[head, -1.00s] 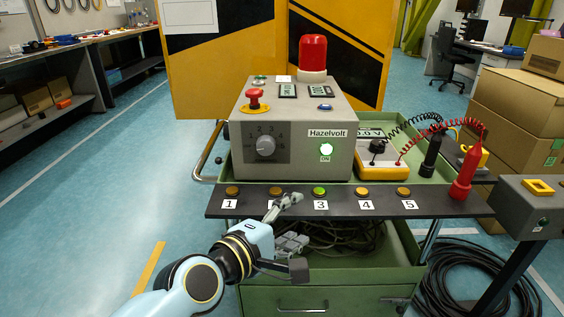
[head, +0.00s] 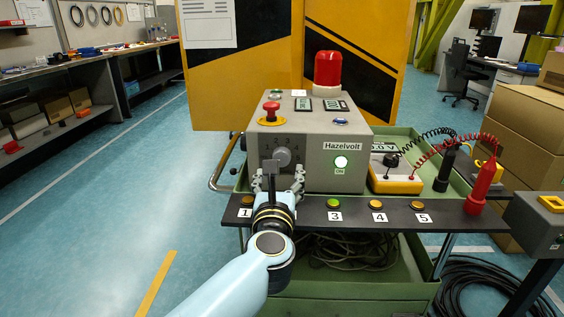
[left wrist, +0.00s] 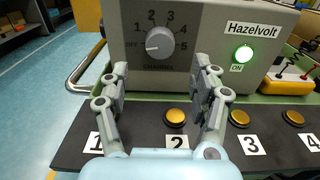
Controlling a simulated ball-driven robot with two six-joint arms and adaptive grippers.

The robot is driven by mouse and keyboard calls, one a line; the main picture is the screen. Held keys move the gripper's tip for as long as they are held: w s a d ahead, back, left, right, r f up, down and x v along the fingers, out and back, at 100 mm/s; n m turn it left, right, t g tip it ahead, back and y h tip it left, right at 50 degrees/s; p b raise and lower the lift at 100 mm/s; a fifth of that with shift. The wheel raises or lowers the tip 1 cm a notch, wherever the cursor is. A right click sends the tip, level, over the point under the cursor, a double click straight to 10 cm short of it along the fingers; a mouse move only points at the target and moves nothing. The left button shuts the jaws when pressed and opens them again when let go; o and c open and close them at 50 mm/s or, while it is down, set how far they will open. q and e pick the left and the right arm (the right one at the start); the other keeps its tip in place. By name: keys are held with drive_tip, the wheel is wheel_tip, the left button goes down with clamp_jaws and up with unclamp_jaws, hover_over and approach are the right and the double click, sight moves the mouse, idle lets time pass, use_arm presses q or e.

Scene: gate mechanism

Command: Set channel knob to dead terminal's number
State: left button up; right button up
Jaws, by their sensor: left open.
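The channel knob (head: 283,157) is a grey dial on the front of the grey Hazelvolt box (head: 340,175). In the left wrist view the knob (left wrist: 159,42) has its pale mark towards OFF, with numbers 1 to 5 around it. My left gripper (head: 272,178) is open and empty in front of the knob. In the left wrist view its fingers (left wrist: 161,78) are spread below and either side of the knob, apart from it. Numbered terminals line the dark front strip; terminal 3 (head: 334,203) looks slightly greenish, terminal 4 (head: 376,204) amber. Terminal 2 is hidden in the head view.
A green ON lamp (head: 341,161) is lit on the box. A red stop button (head: 271,109) and red beacon (head: 328,69) stand on top. A yellow meter (head: 396,178) with a black probe (head: 446,168) and red probe (head: 482,186) is at right.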

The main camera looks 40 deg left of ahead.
sight(282, 161)
use_arm(q)
drive_tip(key=x, duration=0.6)
drive_tip(key=shift+w+a, duration=0.2)
drive_tip(key=shift+w, duration=0.15)
drive_tip(key=shift+c, duration=0.3)
drive_tip(key=c, duration=1.1)
